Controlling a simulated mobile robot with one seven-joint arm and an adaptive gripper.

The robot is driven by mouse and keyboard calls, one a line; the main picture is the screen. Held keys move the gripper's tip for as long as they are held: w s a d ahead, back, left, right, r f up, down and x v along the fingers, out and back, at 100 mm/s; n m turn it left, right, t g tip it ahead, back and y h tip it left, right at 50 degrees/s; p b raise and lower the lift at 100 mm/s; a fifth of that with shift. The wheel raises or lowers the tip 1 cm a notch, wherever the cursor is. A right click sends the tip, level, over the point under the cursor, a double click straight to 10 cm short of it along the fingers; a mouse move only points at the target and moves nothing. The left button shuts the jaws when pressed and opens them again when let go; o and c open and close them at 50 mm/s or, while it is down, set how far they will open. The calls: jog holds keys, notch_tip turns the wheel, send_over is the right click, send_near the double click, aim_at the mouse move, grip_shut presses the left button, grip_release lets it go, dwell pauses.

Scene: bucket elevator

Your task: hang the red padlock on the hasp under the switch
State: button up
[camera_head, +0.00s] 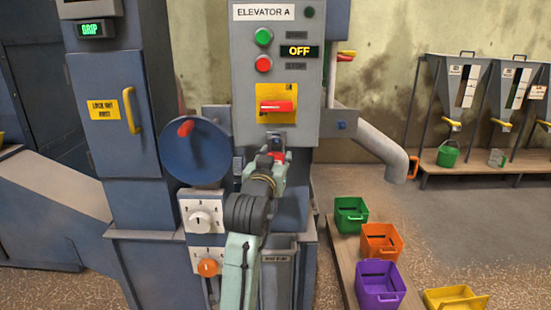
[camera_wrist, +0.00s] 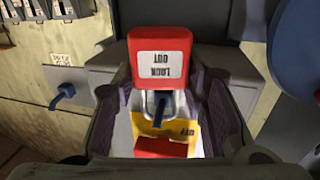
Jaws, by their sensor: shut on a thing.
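The red padlock (camera_wrist: 160,48) is between the fingers of my gripper (camera_wrist: 163,82) in the wrist view, which shows the panel upside down. Its white label reads LOCK OUT, and its silver shackle (camera_wrist: 148,104) points toward the switch. A blue tab (camera_wrist: 160,110), apparently the hasp, shows within the shackle's outline; I cannot tell whether the shackle passes through it. In the head view my gripper (camera_head: 274,160) is just below the panel's lower edge, with a bit of red padlock (camera_head: 279,155) visible. The red switch handle (camera_head: 276,106) lies horizontal on its yellow plate (camera_head: 262,92).
The grey ELEVATOR A panel (camera_head: 243,70) shows OFF. A blue wheel (camera_head: 194,155) with a red knob stands left of my gripper. Dials (camera_head: 201,218) are below it. Coloured buckets (camera_head: 380,240) stand on the right, near a grey pipe (camera_head: 375,142).

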jog(key=o, duration=1.3)
jog(key=shift+c, duration=0.2)
jog(key=d+v, duration=0.2)
jog(key=v, duration=0.8)
jog(key=shift+s+f, duration=0.15)
jog(key=shift+f, duration=0.1)
